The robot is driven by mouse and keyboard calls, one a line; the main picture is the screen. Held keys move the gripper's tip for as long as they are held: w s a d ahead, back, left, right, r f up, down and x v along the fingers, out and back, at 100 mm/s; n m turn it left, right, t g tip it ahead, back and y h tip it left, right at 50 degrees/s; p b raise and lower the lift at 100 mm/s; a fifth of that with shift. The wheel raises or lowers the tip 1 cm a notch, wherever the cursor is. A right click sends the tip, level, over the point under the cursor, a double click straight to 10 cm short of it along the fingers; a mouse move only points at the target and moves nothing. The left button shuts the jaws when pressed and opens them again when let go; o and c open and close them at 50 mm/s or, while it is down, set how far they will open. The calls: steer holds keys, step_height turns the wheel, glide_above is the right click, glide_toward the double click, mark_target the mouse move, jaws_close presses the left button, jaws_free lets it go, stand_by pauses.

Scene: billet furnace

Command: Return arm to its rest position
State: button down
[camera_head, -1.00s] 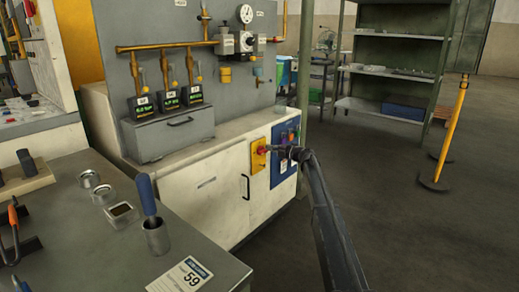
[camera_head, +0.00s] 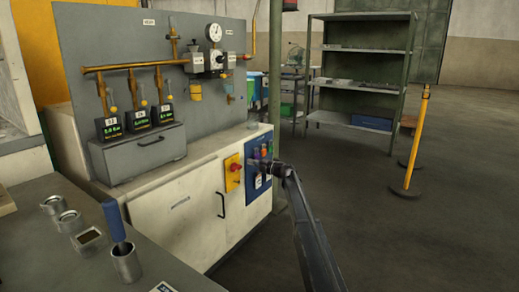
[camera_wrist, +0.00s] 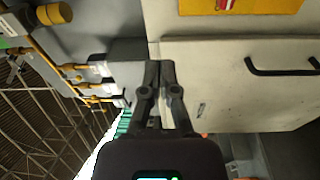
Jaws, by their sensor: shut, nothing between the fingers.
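My gripper (camera_wrist: 160,68) is shut and empty in the wrist view, its two dark fingers side by side in front of the white cabinet (camera_wrist: 225,75). In the head view my dark arm reaches up from the bottom, and its end (camera_head: 278,168) is in front of the blue control panel (camera_head: 258,167) on the cabinet's right side. The yellow switch box with a red knob (camera_head: 234,172) sits just left of that panel. I cannot tell from the head view how far the gripper is from the panel.
A grey workbench (camera_head: 60,262) with small metal cups and a blue-handled tool (camera_head: 115,222) is at lower left. A gas panel (camera_head: 75,35) with brass pipes stands behind the cabinet. A green shelf (camera_head: 398,95) and yellow post (camera_head: 417,140) stand at right.

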steer(key=s+d+r+m+t+h, duration=0.1)
steer(key=s+d+m+t+h, duration=0.35)
steer(key=d+m+h, duration=0.2)
steer(key=s+d+r+m+t+h, duration=0.1)
steer(key=s+d+m+t+h, duration=0.2)
steer(key=d+m+t+h, duration=0.4)
steer(key=s+d+f+m+g+h+p, duration=0.1)
steer(key=s+d+f+m+g+h, duration=0.55)
steer(key=s+d+m, duration=0.55)
steer(key=s+f+m+g, duration=0.1)
steer(key=s+f+g, duration=0.15)
steer(key=s, duration=0.45)
steer(key=s+d+f+m+g, duration=0.1)
steer(key=s+f+g, duration=0.1)
steer(key=s+f, duration=0.35)
steer(key=s+f+m+g, duration=0.1)
steer(key=s+g, duration=0.2)
steer(key=s, duration=0.5)
steer(key=s+a+f+m+g+y+p, duration=0.1)
steer(key=s+a+f+g+y, duration=0.15)
steer(key=s, duration=0.85)
steer(key=s+a+f+m+g+y, duration=0.15)
steer(key=s+g, duration=0.25)
steer(key=s, duration=0.7)
step_height(320, 180, up, 39)
steer(key=w+p, duration=0.1)
steer(key=p, duration=3.7)
steer(key=shift+f+n, duration=0.2)
steer(key=shift+n, duration=0.2)
